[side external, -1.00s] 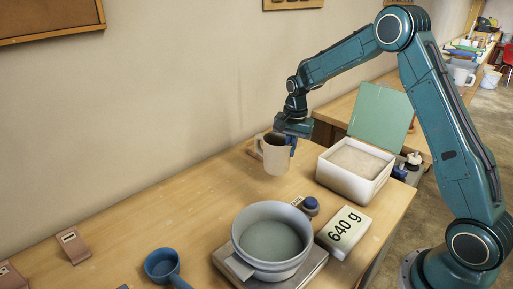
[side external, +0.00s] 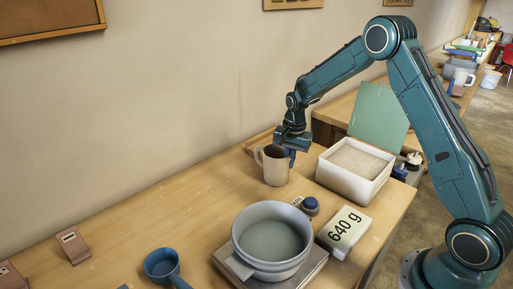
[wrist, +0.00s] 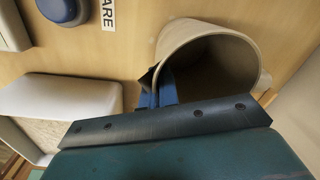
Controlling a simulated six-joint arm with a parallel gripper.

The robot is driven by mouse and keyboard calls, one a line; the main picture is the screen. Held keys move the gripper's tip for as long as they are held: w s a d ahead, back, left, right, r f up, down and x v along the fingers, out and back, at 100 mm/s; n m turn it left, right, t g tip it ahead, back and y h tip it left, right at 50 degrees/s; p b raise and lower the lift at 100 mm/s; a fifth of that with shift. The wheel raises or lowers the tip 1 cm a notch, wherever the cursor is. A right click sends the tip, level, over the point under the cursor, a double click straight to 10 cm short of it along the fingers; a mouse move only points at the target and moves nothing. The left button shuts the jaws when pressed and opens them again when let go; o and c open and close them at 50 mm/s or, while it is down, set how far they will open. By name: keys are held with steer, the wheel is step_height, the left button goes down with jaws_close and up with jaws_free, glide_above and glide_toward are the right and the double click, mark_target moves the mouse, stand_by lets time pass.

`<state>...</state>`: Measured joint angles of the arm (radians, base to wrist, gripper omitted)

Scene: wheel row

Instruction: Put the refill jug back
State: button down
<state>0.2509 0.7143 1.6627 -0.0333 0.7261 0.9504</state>
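The refill jug (side external: 275,168) is a beige, mug-shaped vessel with a handle on its left, upright at the far part of the table. In the wrist view the jug (wrist: 187,43) shows its open mouth and dark inside. My gripper (side external: 291,155) is at the jug's right side, towards the white box. Its blue fingers (wrist: 165,88) look closed on the jug's wall at the rim. The far finger is partly hidden by the jug. I cannot tell whether the jug's base touches the table.
A white box (side external: 345,181) with pale contents and a raised green lid (side external: 379,115) stands right of the jug. The table left of the jug is clear.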

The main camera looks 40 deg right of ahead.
steer(key=shift+f, duration=0.1)
steer(key=c, duration=1.7)
jaws_free()
steer(key=shift+s+d+r, duration=0.1)
steer(key=shift+s+r, duration=0.05)
steer(key=shift+r, duration=2.95)
steer(key=shift+s+r, duration=0.15)
steer(key=shift+r, duration=2.9)
